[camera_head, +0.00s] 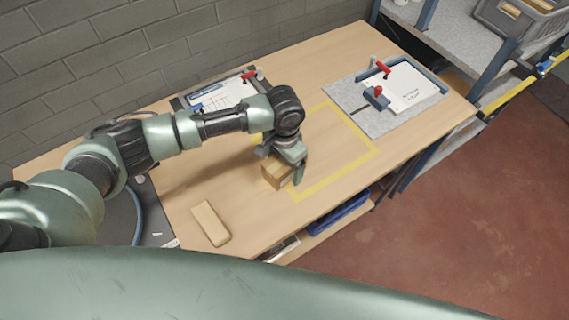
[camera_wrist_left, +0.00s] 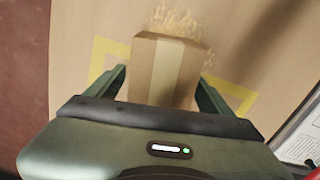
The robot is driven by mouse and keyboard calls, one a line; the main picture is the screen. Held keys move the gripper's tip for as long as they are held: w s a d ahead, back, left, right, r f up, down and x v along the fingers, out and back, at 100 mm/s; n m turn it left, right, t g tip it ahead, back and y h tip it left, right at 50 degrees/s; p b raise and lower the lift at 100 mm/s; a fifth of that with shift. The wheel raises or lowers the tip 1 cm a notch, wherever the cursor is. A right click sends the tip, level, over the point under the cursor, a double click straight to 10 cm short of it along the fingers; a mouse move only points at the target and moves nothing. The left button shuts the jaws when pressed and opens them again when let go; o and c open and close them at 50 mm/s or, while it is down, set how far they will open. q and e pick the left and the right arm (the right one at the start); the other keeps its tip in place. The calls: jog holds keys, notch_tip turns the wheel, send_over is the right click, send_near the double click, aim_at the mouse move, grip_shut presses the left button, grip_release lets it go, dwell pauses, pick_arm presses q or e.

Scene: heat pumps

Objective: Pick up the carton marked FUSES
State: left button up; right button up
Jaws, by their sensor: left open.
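A small brown carton (camera_head: 275,173) stands on the wooden table at the left corner of a yellow taped outline. No marking can be read on it. In the left wrist view the carton (camera_wrist_left: 165,70) has a paler tape strip down its top and lies between my fingers. My left gripper (camera_head: 284,168) is over the carton with its fingers pointing down. In the left wrist view my left gripper (camera_wrist_left: 160,84) is open, with one finger on each side of the carton and small gaps showing. My right gripper is not in view.
A tan block (camera_head: 210,223) lies on the table left of the carton. A clipboard (camera_head: 222,95) lies near the wall. A grey board (camera_head: 385,105) with a paper and red-handled clamps lies at the right. The yellow outline (camera_head: 362,160) encloses bare tabletop.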

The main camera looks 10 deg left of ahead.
pick_arm(q)
jog(key=shift+r, duration=0.1)
jog(key=c, duration=1.7)
